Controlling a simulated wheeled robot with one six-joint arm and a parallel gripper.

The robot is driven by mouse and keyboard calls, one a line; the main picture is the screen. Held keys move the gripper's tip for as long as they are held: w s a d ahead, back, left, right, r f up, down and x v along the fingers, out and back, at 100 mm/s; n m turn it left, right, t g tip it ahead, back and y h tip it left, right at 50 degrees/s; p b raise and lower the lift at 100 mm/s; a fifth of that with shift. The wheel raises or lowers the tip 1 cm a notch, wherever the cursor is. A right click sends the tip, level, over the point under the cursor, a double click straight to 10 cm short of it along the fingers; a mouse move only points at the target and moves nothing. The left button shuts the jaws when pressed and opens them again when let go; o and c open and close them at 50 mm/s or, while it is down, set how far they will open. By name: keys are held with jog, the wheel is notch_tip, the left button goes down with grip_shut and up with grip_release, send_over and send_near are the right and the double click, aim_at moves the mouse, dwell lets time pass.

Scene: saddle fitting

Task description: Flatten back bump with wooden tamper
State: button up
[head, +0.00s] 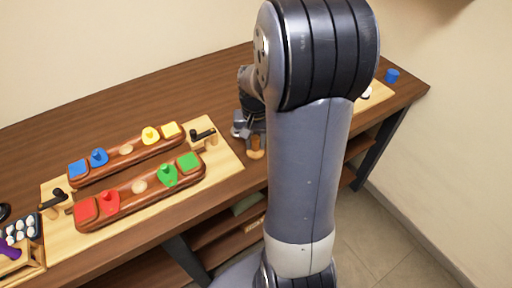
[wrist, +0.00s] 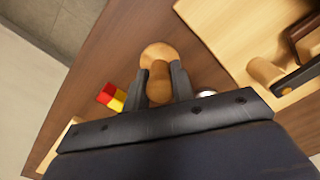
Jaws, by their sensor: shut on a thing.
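The wooden tamper (head: 257,146) is between the fingers of my gripper (head: 249,132), right of the light wooden board. In the wrist view the tamper (wrist: 158,52) shows a rounded wooden end and a handle, with my gripper (wrist: 161,86) shut on it. I cannot tell how high it is above the bench. The back bump (head: 126,149) is a pale round spot midway along the back brown saddle bar (head: 110,162). A similar front bump (head: 139,186) shows on the front bar (head: 152,192). The wrist view shows neither bump.
Blue, yellow, red and green pieces sit on the bars. Black-handled clamps (head: 203,134) (head: 58,198) stand at the board's ends. A tray (head: 30,234) with white round pieces is at the left. A red-yellow block (wrist: 111,97) lies near my gripper. A blue cylinder (head: 391,75) stands far right.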

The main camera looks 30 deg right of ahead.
aim_at(256, 138)
dwell(0.5)
jog(key=shift+r+p, duration=2.15)
jog(key=shift+r, duration=0.4)
jog(key=shift+s+f, duration=0.1)
